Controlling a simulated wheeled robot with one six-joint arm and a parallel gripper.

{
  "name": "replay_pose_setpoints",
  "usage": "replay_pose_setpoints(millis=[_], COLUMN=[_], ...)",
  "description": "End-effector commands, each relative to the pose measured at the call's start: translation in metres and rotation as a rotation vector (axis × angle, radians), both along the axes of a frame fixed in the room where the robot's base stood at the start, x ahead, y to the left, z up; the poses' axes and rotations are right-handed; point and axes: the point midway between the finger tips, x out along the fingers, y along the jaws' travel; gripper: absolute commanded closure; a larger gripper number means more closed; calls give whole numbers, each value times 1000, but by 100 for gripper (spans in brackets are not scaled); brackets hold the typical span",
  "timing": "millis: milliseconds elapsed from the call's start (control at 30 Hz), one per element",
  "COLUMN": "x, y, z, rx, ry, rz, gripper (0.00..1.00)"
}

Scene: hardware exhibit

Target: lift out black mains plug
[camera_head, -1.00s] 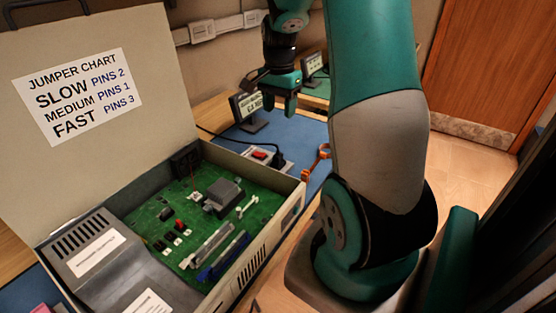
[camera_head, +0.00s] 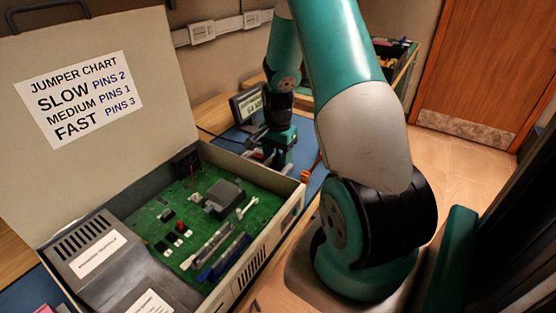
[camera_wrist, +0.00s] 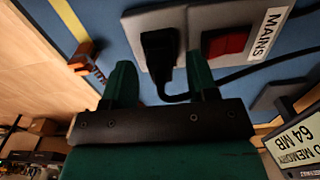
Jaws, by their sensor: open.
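The black mains plug (camera_wrist: 160,50) sits in the grey mains socket block (camera_wrist: 190,22) in the wrist view, with its black cord curving away to the right. My gripper (camera_wrist: 163,85) is open, with one green finger on each side of the plug's line. The plug lies between and just beyond the fingertips; I cannot tell whether either finger touches it. In the head view my gripper (camera_head: 266,160) is down over the blue mat behind the open case, and it hides the plug and most of the socket block.
A red switch (camera_wrist: 226,41) and a MAINS label (camera_wrist: 266,34) are beside the plug. A small display (camera_wrist: 303,145) stands close on the right. An orange clamp-like item (camera_wrist: 88,60) lies to the left. The open case (camera_head: 275,185) with a green board stands in front.

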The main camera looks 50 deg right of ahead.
Motion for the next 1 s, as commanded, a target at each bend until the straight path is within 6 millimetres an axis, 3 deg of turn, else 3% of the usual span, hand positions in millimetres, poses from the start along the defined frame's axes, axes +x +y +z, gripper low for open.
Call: replay_pose_setpoints(millis=[200,400,767,1000], x=[0,0,1,1], y=[0,0,0,-1], z=[0,0,2,31], rx=[-1,-1,-1,-5], ry=[-1,-1,-1,-5], rz=[0,0,0,0], gripper=[49,90,91,91])
